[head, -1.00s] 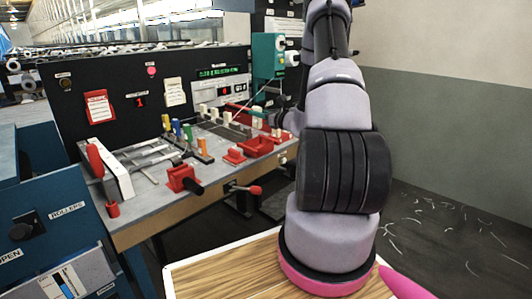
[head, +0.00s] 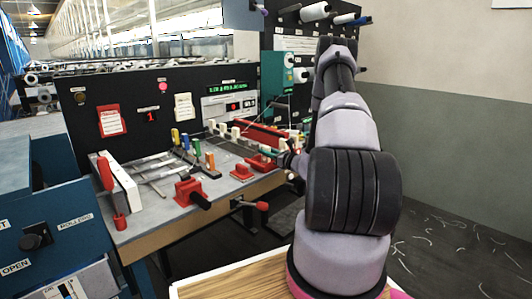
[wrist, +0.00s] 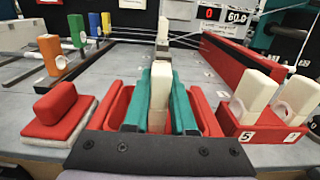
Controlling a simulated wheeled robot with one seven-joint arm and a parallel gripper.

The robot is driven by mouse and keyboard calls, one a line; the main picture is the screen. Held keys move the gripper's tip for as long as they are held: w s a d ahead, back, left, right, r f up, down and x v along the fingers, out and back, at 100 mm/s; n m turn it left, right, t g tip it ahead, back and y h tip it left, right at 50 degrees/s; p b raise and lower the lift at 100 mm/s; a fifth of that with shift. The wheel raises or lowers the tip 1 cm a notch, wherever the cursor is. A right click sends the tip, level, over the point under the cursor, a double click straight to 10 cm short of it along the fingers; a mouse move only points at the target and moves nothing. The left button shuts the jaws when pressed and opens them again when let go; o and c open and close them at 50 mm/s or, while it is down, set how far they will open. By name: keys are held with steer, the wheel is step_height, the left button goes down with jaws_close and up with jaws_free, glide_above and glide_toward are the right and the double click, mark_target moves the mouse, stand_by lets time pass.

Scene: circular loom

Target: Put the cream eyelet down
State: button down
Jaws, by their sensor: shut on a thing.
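In the wrist view my gripper (wrist: 161,95) is shut on the cream eyelet (wrist: 160,78), an upright pale block between two teal fingers. Its lower end is down among red walls, which show on both sides of the fingers. I cannot tell whether it touches the surface below. In the head view my gripper (head: 285,158) is low over the right part of the loom table, partly hidden by my arm; the held eyelet cannot be made out there.
A numbered red rack (wrist: 262,126) with cream eyelets stands close right. A red block (wrist: 63,108) on a pale pad is close left. A long red bar (wrist: 238,62) runs behind, right. Grey tabletop (wrist: 115,62) shows between.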

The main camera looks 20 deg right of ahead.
steer(key=shift+f, duration=0.1)
steer(key=c, duration=0.7)
jaws_free()
steer(key=shift+c, duration=0.2)
